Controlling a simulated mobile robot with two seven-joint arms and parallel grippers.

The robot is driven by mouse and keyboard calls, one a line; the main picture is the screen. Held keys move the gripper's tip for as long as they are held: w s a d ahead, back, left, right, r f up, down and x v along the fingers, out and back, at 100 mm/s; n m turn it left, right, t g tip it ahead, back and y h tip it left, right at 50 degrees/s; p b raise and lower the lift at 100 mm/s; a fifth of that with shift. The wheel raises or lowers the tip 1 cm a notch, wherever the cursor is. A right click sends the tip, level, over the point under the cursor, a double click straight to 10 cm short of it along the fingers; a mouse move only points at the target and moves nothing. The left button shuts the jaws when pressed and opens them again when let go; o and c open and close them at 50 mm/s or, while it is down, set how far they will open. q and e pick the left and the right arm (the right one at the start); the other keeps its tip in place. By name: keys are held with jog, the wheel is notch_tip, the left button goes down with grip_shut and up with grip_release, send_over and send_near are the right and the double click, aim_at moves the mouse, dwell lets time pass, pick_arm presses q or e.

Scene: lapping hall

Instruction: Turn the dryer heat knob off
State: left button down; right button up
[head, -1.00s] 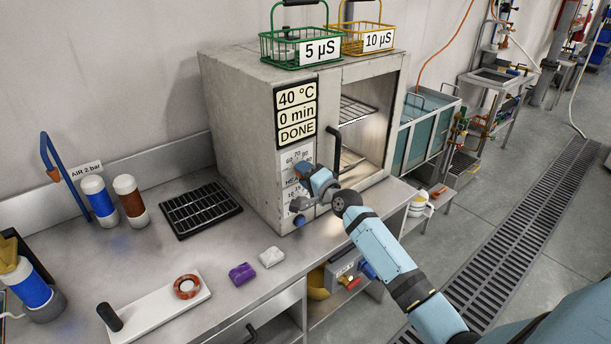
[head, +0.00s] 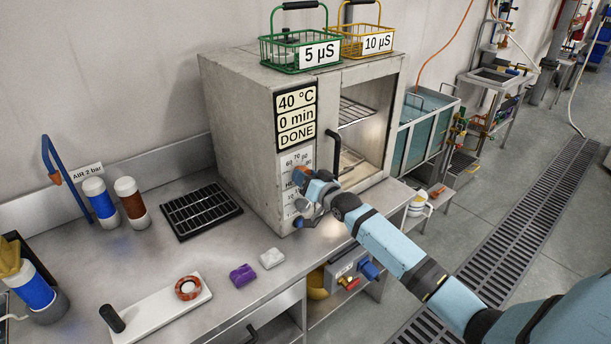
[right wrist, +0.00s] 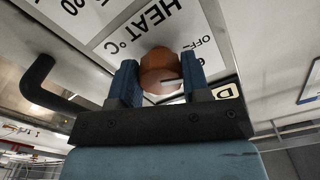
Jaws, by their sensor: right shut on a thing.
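The dryer (head: 236,120) is a grey box on the steel bench, with a display (head: 296,116) reading 40 °C, 0 min, DONE. Its heat knob (right wrist: 160,66) is orange-brown with a light pointer line, on a white panel marked HEAT °C and OFF. In the right wrist view the line points to the right, below the OFF mark; its exact setting is unclear. My right gripper (right wrist: 160,85) is shut on the heat knob, a blue finger on each side. In the head view my right gripper (head: 307,180) covers part of the dial. My left gripper is out of view.
A black door handle (head: 333,148) is close beside my right gripper. A lower knob (head: 302,204) is just below it. Green (head: 293,52) and yellow (head: 366,40) baskets stand on the dryer. Purple (head: 242,275) and white (head: 272,258) blocks lie on the bench in front.

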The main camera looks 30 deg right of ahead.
jog(key=shift+w+d+r+n, duration=0.1)
jog(key=shift+r+n, duration=0.2)
jog(key=shift+n, duration=0.6)
jog(key=o, duration=0.8)
jog(key=shift+o, duration=0.6)
jog(key=shift+f, duration=0.2)
